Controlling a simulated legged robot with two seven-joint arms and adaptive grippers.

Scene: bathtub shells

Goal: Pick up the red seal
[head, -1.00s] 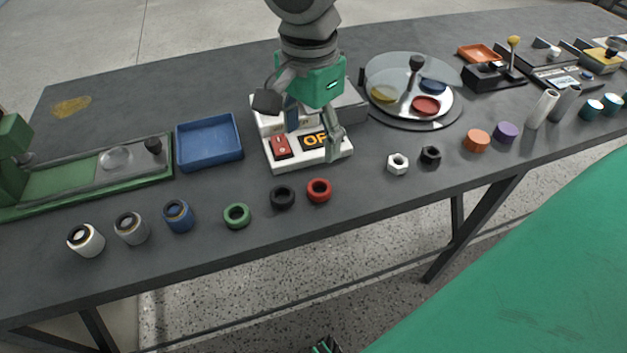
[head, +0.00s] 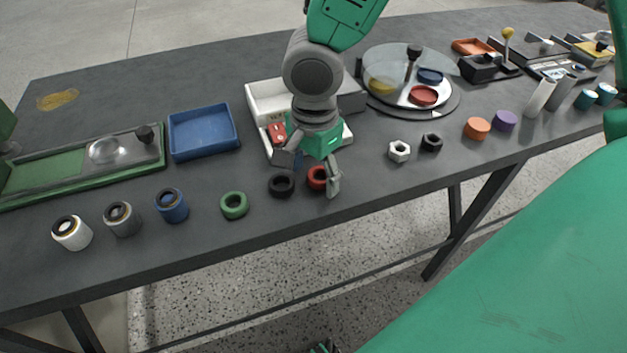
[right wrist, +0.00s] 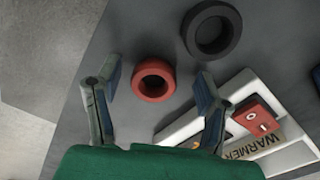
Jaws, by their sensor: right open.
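The red seal (head: 316,178) is a small thick ring lying on the dark table near its front edge. It also shows whole in the right wrist view (right wrist: 153,80). My right gripper (head: 312,174) is open and empty above it, pointing down, and one finger partly covers the seal in the head view. In the right wrist view, the seal appears between the two spread fingers (right wrist: 156,76), a little beyond the tips. Contact with the seal is not visible. My left gripper cannot be made out.
A black seal (head: 281,184) lies close to the left of the red one, and a green seal (head: 234,205) farther left. The white warmer box (head: 267,92) with a red switch stands just behind. White (head: 399,151) and black (head: 431,142) nuts lie to the right.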

